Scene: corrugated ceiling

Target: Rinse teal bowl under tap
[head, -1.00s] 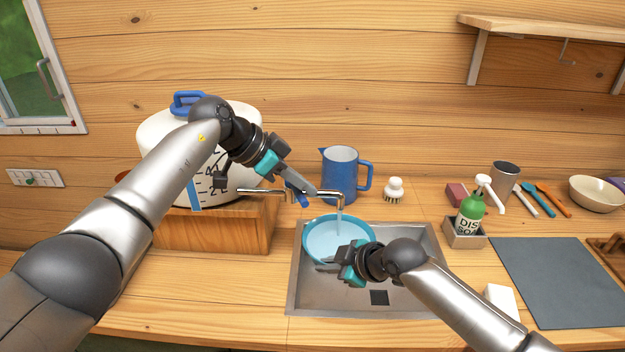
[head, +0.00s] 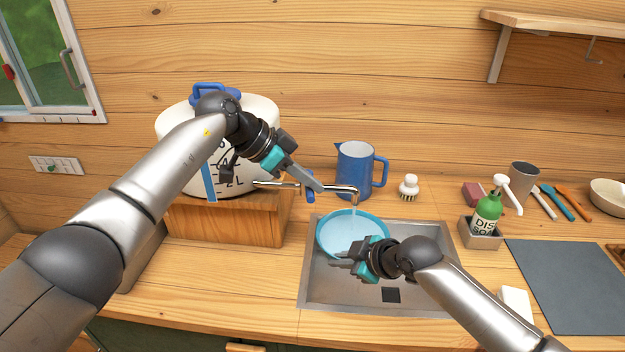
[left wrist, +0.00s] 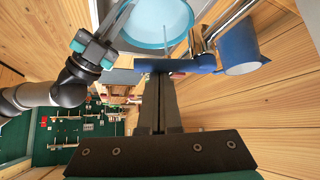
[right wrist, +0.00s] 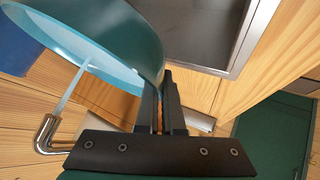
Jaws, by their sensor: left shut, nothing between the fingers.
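The teal bowl (head: 340,235) is under the tap (head: 345,190), over the sink. A thin stream of water runs from the spout into it; the stream also shows in the right wrist view. My right gripper (head: 340,258) is shut on the bowl's near rim; the bowl wall (right wrist: 120,35) lies at its fingertips in the right wrist view. My left gripper (head: 318,186) is shut and empty at the tap's blue lever (head: 309,190). In the left wrist view its fingertips are close to the lever (left wrist: 175,65); contact is unclear.
The metal sink (head: 325,290) has a dark drain square. A blue jug (head: 354,172) stands behind the tap, a brush (head: 409,187) to its right. A white tank (head: 262,120) stands on a wooden box at left. The soap bottle (head: 487,213) and grey mat (head: 565,285) are right.

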